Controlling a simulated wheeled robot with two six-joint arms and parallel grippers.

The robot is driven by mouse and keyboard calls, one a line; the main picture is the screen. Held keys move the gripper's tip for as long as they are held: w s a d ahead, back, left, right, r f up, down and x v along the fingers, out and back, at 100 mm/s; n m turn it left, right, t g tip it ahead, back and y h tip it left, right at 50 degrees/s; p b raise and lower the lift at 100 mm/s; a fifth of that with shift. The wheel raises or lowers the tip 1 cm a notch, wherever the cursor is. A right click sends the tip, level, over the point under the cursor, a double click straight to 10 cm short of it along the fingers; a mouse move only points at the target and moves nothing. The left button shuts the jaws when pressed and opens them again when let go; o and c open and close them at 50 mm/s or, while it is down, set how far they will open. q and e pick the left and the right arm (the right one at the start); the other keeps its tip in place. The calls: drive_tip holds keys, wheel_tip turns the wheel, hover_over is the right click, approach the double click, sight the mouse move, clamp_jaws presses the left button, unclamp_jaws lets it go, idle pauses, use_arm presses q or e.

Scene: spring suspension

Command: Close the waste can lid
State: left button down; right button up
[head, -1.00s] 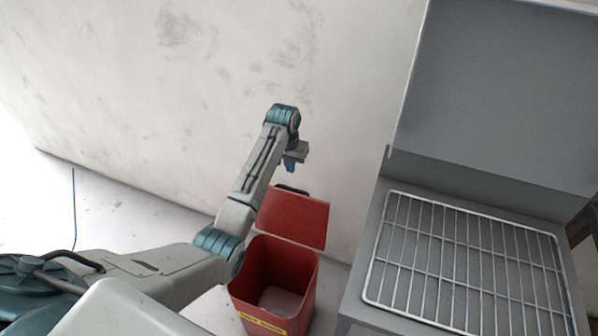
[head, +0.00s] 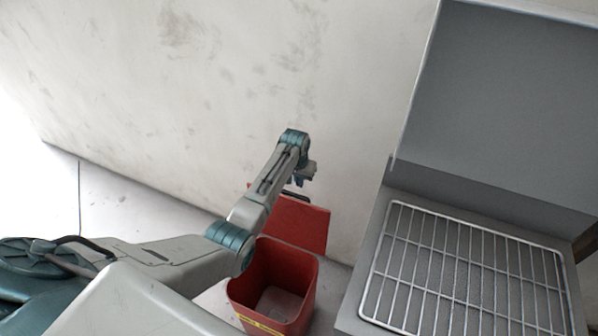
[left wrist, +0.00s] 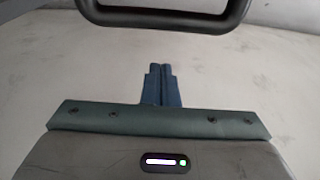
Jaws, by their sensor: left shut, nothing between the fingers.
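The red waste can (head: 308,290) stands on the floor with its top open and a yellow label on its front. Its red lid (head: 305,225) is swung up and back behind the opening, towards the wall. A black handle (head: 297,194) shows at the lid's upper edge, partly behind my gripper. My left gripper (head: 299,182) is at the top edge of the lid, shut and empty. In the left wrist view the shut fingers (left wrist: 161,70) point at a black bar-like handle (left wrist: 165,22), with a gap between them. My right gripper is out of view.
A grey bench (head: 365,245) with a wire rack (head: 470,270) stands to the right of the can, with a tall grey back panel (head: 500,110). A pale stained wall (head: 220,80) rises close behind the lid. The floor at the left is clear.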

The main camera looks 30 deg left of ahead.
use_arm(q)
drive_tip(key=s+p, duration=0.1)
drive_tip(key=s, duration=0.1)
drive_tip(key=s+r, duration=0.1)
drive_tip(key=shift+s+p, duration=0.4)
